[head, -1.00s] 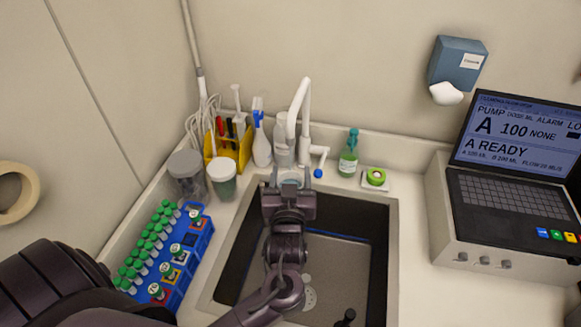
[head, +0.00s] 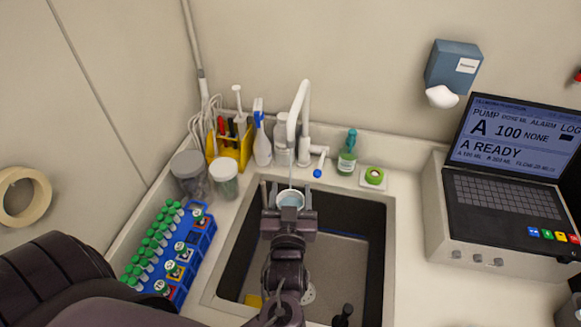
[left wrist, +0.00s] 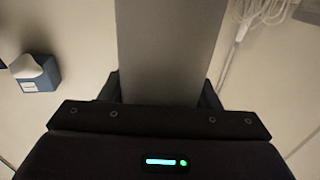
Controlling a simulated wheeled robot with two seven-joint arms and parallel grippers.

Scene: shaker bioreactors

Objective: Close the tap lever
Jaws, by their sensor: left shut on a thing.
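The white tap (head: 304,110) stands behind the sink, its spout arching forward. Its lever (head: 320,161) sticks out on the right of the tap body and ends in a blue tip. A thin pale stream of water (head: 291,176) runs from the spout into a cup. My left gripper (head: 288,198) is shut on this cup (head: 291,197), holding it upright under the spout over the back of the sink. In the left wrist view the cup is a plain grey wall (left wrist: 168,45) between the fingers. My right gripper is not in view.
The sink (head: 345,225) has a dark upright object (head: 344,314) at its front. Left are jars (head: 190,173), a yellow holder (head: 231,148) and a blue tube rack (head: 197,247). A pump (head: 500,258) stands right.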

